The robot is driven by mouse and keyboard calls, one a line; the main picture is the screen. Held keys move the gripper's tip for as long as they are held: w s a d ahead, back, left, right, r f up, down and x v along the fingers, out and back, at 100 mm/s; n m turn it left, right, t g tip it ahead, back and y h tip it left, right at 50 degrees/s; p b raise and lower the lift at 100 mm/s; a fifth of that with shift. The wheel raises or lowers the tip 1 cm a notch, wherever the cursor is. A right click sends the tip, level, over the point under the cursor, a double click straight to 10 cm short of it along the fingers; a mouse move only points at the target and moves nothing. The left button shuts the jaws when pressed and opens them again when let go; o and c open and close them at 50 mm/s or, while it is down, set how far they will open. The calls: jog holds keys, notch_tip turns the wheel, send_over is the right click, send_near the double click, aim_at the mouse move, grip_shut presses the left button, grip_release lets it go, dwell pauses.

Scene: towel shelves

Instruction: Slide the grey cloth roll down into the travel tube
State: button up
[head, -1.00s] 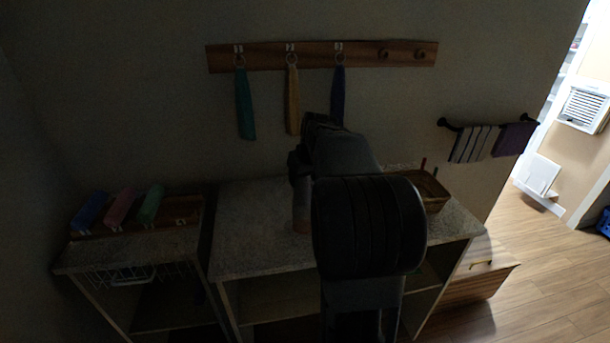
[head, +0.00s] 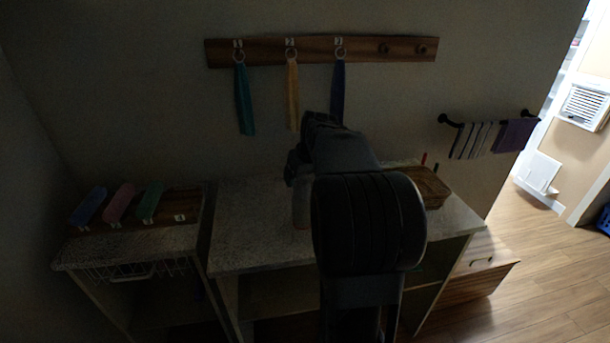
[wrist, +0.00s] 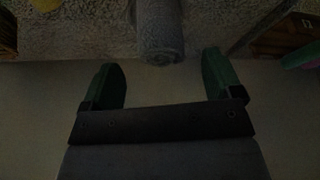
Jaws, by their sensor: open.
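The grey cloth roll (wrist: 160,38) shows at the top middle of the wrist view, with its rounded end toward my gripper. My gripper (wrist: 162,66) is open, with one green finger on each side of the picture and nothing between them. The roll's end lies just beyond the fingertips, roughly centred between them. In the head view a pale upright cylinder (head: 301,208) stands on the counter beside my arm, partly hidden by it. I cannot tell there whether it is the roll, the travel tube or both.
The speckled counter (head: 245,235) holds a wicker basket (head: 432,188) at right. A lower stand at left carries blue, pink and green rolls (head: 120,203). A hook rail (head: 320,50) with hanging towels and a towel bar (head: 488,123) are on the wall behind.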

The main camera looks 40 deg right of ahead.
jog(key=v, duration=1.3)
jog(key=shift+s+r+p, duration=0.15)
jog(key=shift+r+p, duration=0.25)
jog(key=s+a+f+m, duration=0.2)
jog(key=a+f+m, duration=0.1)
jog(key=f, duration=0.5)
jog(key=s+a+f+n+p, duration=0.1)
jog(key=s+a+f+n, duration=0.1)
jog(key=a, duration=0.7)
jog(key=s+a+f+n+p, duration=0.2)
jog(key=s+a+f, duration=0.3)
jog(key=a, duration=0.5)
jog(key=s+n, duration=0.1)
jog(key=s, duration=0.1)
jog(key=shift+s+a+f+g+y, duration=0.15)
jog(key=shift+s+a+g+y, duration=0.15)
jog(key=shift+g, duration=0.1)
